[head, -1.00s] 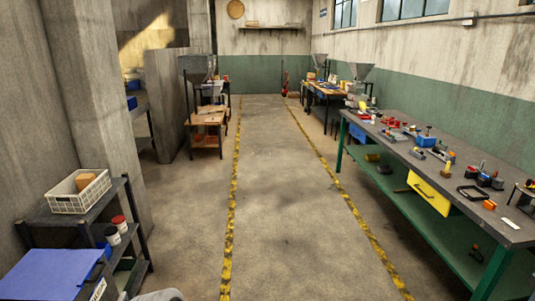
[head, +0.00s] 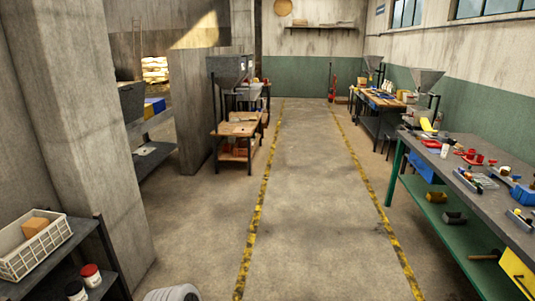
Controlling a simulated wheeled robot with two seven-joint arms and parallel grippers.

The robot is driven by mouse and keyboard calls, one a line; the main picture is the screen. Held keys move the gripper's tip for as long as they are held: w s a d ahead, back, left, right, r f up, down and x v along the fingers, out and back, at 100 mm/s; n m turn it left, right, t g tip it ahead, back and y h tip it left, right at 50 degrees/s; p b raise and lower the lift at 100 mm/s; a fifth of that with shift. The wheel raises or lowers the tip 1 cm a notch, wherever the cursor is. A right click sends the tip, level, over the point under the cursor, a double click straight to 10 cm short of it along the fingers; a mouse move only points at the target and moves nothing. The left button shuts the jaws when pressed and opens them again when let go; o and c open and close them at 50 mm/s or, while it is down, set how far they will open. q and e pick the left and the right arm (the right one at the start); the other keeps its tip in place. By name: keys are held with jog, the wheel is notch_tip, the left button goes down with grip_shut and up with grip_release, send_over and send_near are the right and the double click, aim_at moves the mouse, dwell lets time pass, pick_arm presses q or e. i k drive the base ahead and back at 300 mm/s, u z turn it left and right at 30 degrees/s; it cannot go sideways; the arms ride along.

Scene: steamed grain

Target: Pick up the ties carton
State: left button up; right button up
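No carton can be told for sure as the ties carton. A small orange-brown box (head: 36,227) sits in a white slatted basket (head: 38,257) on the dark shelf at the lower left; its label cannot be read. Small boxes also lie on the far right bench, too small to tell apart. Neither of my grippers shows in the head view. A rounded light-grey part, likely my own arm, shows at the bottom edge left of centre.
A concrete pillar (head: 79,120) stands at the left. A long green-legged workbench (head: 470,203) with tools lines the right. A hopper stand (head: 229,72) is at the left middle, a wooden bench (head: 376,101) at the far right. The floor between the yellow lines is clear.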

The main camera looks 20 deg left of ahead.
aim_at(35, 225)
jog(key=u, duration=0.6)
jog(key=i, duration=1.65)
jog(key=u, duration=2.05)
jog(key=i, duration=1.2)
jog(key=u, duration=0.6)
